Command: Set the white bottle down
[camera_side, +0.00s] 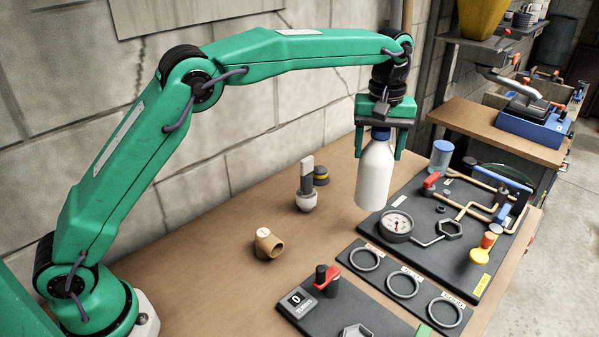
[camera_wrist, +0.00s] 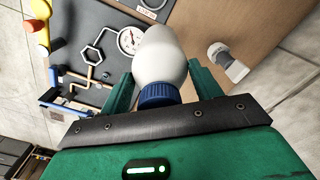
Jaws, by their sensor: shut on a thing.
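The white bottle (camera_side: 375,175) has a blue cap and hangs upright from my gripper (camera_side: 384,140). My green gripper is shut on it near the cap. In the side view the bottle's base looks raised above the table, close to the left edge of the dark pipe board (camera_side: 425,245). In the wrist view the bottle (camera_wrist: 160,55) and its blue cap (camera_wrist: 158,93) sit between the two green fingers (camera_wrist: 160,85).
A gauge (camera_side: 397,226) and copper pipes are on the pipe board. A strip with three rings (camera_side: 402,284) lies in front. A brown elbow pipe (camera_side: 268,244) and a white-and-grey fitting (camera_side: 306,190) stand to the left. Bare wooden tabletop (camera_side: 220,265) lies around them.

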